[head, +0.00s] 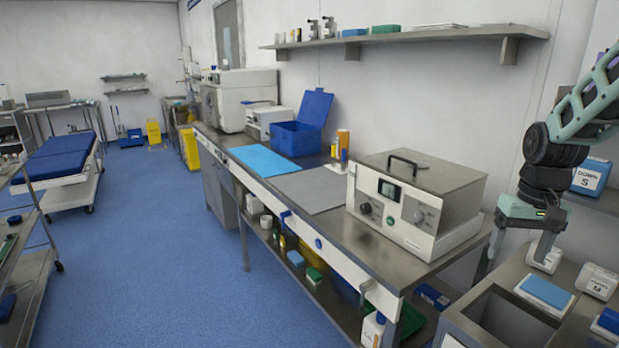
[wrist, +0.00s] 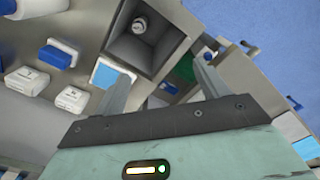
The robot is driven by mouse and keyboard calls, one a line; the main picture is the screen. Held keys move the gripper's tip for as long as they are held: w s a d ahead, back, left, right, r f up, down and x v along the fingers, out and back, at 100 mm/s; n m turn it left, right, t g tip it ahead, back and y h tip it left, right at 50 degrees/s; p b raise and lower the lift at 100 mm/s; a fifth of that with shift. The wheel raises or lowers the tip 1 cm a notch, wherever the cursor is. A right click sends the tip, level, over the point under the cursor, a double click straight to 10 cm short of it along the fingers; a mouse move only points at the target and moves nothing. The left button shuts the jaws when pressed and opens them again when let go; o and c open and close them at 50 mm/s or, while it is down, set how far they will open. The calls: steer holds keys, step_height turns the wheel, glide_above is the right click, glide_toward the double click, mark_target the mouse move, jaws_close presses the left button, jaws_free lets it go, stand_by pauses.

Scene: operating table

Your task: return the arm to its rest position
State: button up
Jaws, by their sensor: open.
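My arm comes in from the right side of the head view, bent above the steel cabinet at the lower right. My gripper (head: 517,262) points down beside the end of the long workbench (head: 300,215). In the wrist view my gripper (wrist: 161,68) shows two grey fingers spread apart with nothing between them. The fingers point toward a square grey bin (wrist: 118,42) in the cabinet top, which has a small round white-topped item (wrist: 140,25) inside. The head view shows the bin (head: 505,318) too, but its bottom is hidden.
A blue-topped white box (head: 546,291) and white containers (head: 598,281) stand close to the bin. A metal box device (head: 415,205) sits on the workbench's near end. A wall shelf (head: 420,36) runs above. The blue floor (head: 150,250) at left is open.

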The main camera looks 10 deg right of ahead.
steer(key=s+a+n, duration=0.2)
steer(key=a+n, duration=0.1)
steer(key=a, duration=0.9)
steer(key=s+a+n, duration=0.3)
steer(key=a, duration=0.8)
steer(key=s+a+n, duration=0.5)
steer(key=s+a, duration=0.6)
steer(key=s, duration=0.2)
steer(key=shift+s+a+n, duration=0.25)
steer(key=shift+s+n, duration=0.05)
steer(key=shift+n, duration=0.1)
steer(key=shift+r, duration=0.1)
